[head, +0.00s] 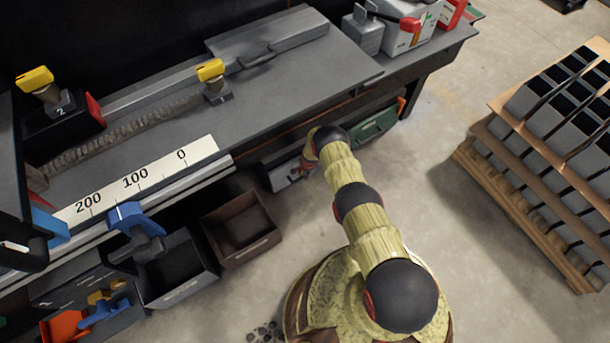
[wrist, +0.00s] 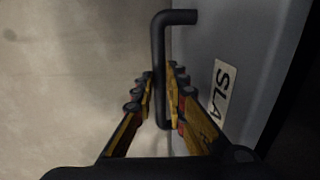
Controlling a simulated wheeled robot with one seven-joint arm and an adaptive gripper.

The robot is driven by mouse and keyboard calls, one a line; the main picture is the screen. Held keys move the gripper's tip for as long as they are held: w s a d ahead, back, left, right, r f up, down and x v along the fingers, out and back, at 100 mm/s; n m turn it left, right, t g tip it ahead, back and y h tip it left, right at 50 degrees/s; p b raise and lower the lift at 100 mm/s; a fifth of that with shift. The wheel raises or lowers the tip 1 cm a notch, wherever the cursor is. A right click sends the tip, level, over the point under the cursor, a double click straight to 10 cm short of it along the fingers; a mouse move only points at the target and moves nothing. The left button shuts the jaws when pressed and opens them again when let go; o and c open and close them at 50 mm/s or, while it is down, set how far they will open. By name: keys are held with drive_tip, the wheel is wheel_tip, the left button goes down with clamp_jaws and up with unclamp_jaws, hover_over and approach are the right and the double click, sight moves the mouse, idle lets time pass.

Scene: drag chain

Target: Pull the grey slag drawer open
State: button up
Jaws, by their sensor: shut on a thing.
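The grey slag drawer (head: 281,178) sits low under the bench, left of my arm in the head view. Its front (wrist: 232,55) fills the right side of the wrist view, with a pale label (wrist: 222,92) reading "SLA" in part. A black bar handle (wrist: 160,50) stands out from this front. My gripper (wrist: 160,85) is shut on the handle, one finger on each side of it. In the head view my gripper (head: 307,168) is small and partly hidden by my arm. How far out the drawer stands is hard to tell.
A brown open bin (head: 238,247) and a dark grey open bin (head: 185,291) stand left of the drawer. A green drawer (head: 378,124) is to its right. A loaded pallet (head: 525,225) stands at the right. Bare floor (head: 440,160) lies between bench and pallet.

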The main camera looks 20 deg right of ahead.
clamp_jaws()
drive_tip(key=shift+s, duration=0.15)
